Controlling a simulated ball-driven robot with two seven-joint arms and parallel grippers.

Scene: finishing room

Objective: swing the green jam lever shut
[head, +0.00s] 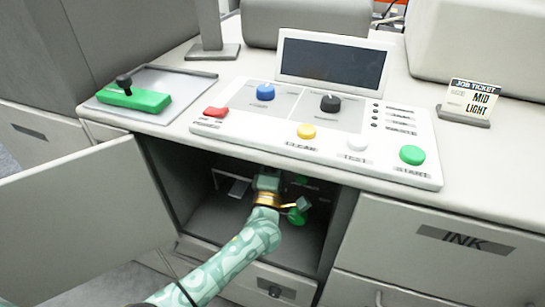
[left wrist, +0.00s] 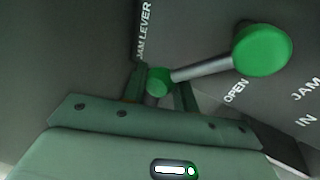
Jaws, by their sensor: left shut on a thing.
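The green jam lever shows in the left wrist view as a grey rod (left wrist: 203,69) with a large green round end (left wrist: 262,50) at the right and a smaller green knob (left wrist: 157,79) at the other end. My left gripper (left wrist: 158,92) is shut on the smaller knob, one finger on each side. In the head view my left gripper (head: 270,183) is inside the open cabinet, and its fingertips are hard to make out. A green round part (head: 297,216) of the lever shows beside it. My right gripper is in neither view.
The cabinet door (head: 85,205) stands open at the left. The worktop above overhangs the opening and carries a control panel (head: 215,128) with coloured buttons. The cabinet walls are close around my arm. The wrist view shows the labels "JAM LEVER", "OPEN" and "JAM IN".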

